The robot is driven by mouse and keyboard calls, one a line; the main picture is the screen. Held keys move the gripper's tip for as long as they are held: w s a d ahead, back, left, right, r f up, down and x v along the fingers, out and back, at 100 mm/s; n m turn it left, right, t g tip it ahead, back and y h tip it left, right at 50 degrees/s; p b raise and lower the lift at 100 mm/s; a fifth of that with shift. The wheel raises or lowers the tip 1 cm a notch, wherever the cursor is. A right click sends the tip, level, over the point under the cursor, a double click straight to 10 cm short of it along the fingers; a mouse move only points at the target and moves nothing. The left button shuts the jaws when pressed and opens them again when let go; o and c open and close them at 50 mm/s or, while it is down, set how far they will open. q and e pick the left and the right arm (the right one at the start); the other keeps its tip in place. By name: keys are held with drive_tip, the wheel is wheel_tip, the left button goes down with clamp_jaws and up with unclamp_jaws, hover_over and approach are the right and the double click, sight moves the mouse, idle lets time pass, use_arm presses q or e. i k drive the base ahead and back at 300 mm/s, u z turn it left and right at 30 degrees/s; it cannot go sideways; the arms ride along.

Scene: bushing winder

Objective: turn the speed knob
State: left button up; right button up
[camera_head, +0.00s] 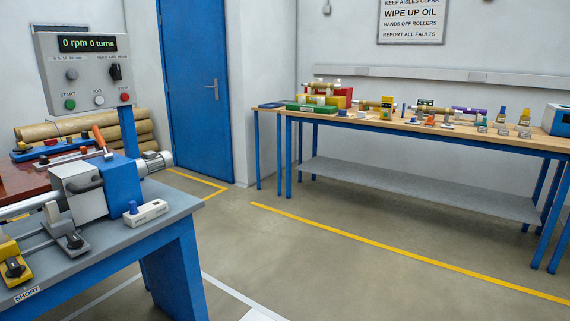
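The control panel (86,83) is a grey box on a blue post at the upper left. Its green display (87,44) reads "0 rpm 0 turns". The speed knob (72,75) is a small round grey knob on the left of the panel, under a printed rpm scale. A black selector (116,72) sits at the panel's right. Below are a green START button (70,104), a pale JOG button (98,100) and a red STOP button (124,97). Neither of my grippers shows in this view.
The winder's grey bench (130,232) with blue legs stands below the panel, carrying a blue-and-grey headstock (118,185). A long wooden table (430,129) with many parts stands along the right wall. A blue door (192,90) is behind. The floor between is clear.

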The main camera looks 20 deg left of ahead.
sight(71, 75)
drive_tip(key=u, duration=0.7)
drive_tip(key=i, duration=1.3)
drive_tip(key=u, duration=1.25)
